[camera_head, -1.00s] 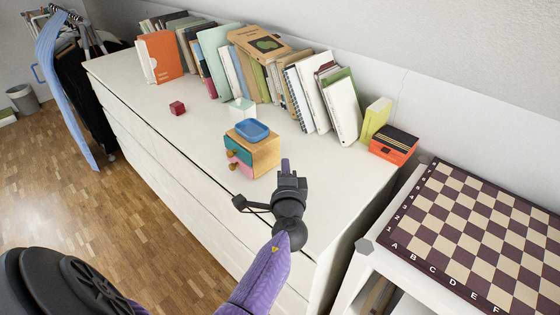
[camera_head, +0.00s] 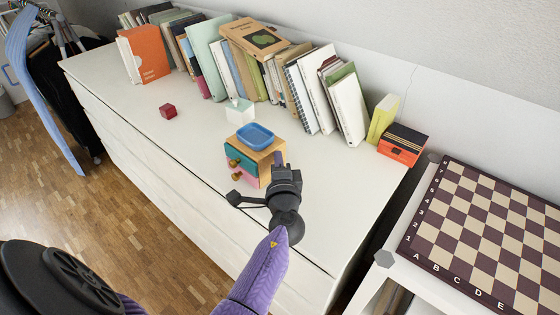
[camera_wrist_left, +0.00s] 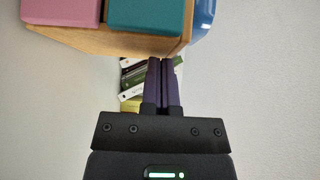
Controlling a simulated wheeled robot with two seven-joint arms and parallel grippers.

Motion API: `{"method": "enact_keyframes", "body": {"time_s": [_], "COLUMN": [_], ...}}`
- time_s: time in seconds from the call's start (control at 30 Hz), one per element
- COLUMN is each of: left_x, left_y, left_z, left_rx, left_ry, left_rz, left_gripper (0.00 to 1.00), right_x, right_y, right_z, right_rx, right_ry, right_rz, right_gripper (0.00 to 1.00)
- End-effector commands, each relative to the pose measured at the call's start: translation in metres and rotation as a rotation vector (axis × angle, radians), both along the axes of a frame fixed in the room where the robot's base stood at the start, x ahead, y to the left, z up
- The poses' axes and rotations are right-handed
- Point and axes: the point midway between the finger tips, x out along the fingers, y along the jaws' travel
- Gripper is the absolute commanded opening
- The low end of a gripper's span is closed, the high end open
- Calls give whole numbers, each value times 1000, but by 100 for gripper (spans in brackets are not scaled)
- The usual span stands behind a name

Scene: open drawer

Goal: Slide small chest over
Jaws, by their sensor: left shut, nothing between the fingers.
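The small chest (camera_head: 267,165) is wooden, with teal and pink drawer fronts and round knobs. It stands upright on the white dresser top (camera_head: 190,133) near the front edge. A blue tray (camera_head: 255,136) sits on top of it. My left gripper (camera_head: 279,158) is shut and empty, with its fingertips at the chest's right side. In the left wrist view, the fingertips (camera_wrist_left: 160,62) reach the wooden edge of the chest (camera_wrist_left: 110,38); I cannot tell whether they touch it. My right gripper is not in view.
A row of books (camera_head: 205,60) lines the wall. An orange-black box (camera_head: 402,144) is at the right end. The top left of the chest is mostly clear.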

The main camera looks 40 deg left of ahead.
Motion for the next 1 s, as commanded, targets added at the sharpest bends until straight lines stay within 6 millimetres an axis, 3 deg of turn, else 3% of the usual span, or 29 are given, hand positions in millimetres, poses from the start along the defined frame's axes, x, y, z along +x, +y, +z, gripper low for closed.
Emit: {"method": "enact_keyframes", "body": {"time_s": [0.4, 0.6, 0.77, 1.0], "left_x": [9, 13, 13, 13], "left_y": [120, 165, 178, 179], "left_z": [-3, -2, 0, 1], "left_rx": [6, 4, 1, 1], "left_ry": [1, 1, -1, -2], "left_rz": [8, 6, 6, 6], "left_gripper": [0, 0, 0, 0], "right_x": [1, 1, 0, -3], "right_y": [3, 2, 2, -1], "right_z": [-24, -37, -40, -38], "right_rx": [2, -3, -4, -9], "right_ry": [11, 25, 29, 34], "right_rz": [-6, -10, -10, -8], "right_gripper": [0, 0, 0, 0]}}
